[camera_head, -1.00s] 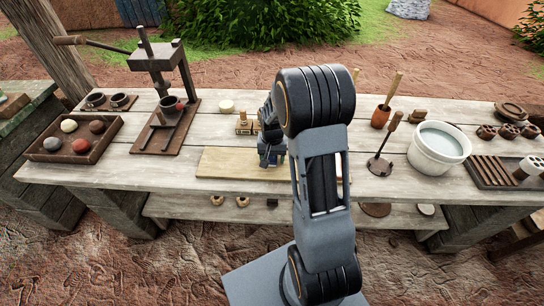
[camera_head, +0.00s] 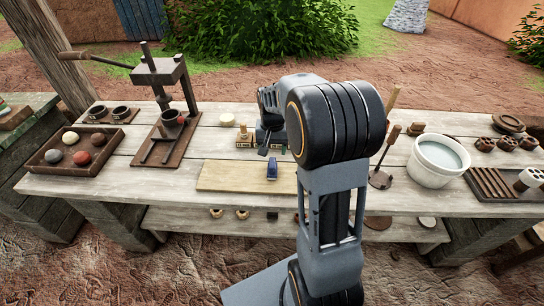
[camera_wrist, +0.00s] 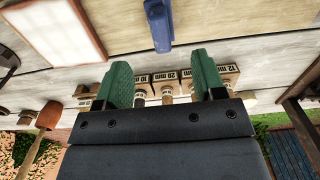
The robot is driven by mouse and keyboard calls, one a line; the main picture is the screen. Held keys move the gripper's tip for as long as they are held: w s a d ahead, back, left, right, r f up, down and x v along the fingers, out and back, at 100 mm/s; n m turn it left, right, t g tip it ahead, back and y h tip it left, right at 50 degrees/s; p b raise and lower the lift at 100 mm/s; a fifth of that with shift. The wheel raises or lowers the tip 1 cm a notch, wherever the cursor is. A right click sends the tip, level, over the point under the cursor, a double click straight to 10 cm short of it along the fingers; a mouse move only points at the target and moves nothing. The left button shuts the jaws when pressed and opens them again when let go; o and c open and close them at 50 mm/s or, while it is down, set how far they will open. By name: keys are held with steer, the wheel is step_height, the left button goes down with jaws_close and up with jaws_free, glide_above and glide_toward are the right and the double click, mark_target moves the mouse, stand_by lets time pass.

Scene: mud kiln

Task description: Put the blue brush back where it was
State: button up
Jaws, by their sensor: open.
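The blue brush (camera_head: 272,168) lies on the pale wooden board (camera_head: 225,176) at the front middle of the bench. In the wrist view the blue brush (camera_wrist: 158,24) is at the top, beyond my fingertips and apart from them. My gripper (camera_head: 272,140) is past the board's back edge, over the row of small blocks, partly hidden by my arm. In the wrist view my gripper (camera_wrist: 163,79) shows two green fingers spread apart with nothing held between them.
Small wooden blocks with mm labels (camera_wrist: 165,77) stand behind and between my fingers. A press (camera_head: 160,75) and a tray of balls (camera_head: 72,150) are left. A white water bucket (camera_head: 438,160) and a slatted rack (camera_head: 490,187) are right. A framed white panel (camera_wrist: 60,28) shows in the wrist view.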

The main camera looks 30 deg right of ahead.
steer(key=shift+r, duration=0.5)
steer(key=s+a+r+n+t, duration=0.1)
steer(key=s+a+r+n, duration=0.1)
steer(key=s, duration=0.6)
steer(key=s+a+r+n+t, duration=0.2)
steer(key=s+a+r+n, duration=0.1)
steer(key=s+a, duration=0.4)
steer(key=shift+s+a+r+n+t, duration=0.3)
steer(key=shift+s+r+n, duration=0.05)
steer(key=shift+s+n, duration=0.15)
steer(key=shift+r, duration=0.1)
steer(key=shift+c, duration=0.3)
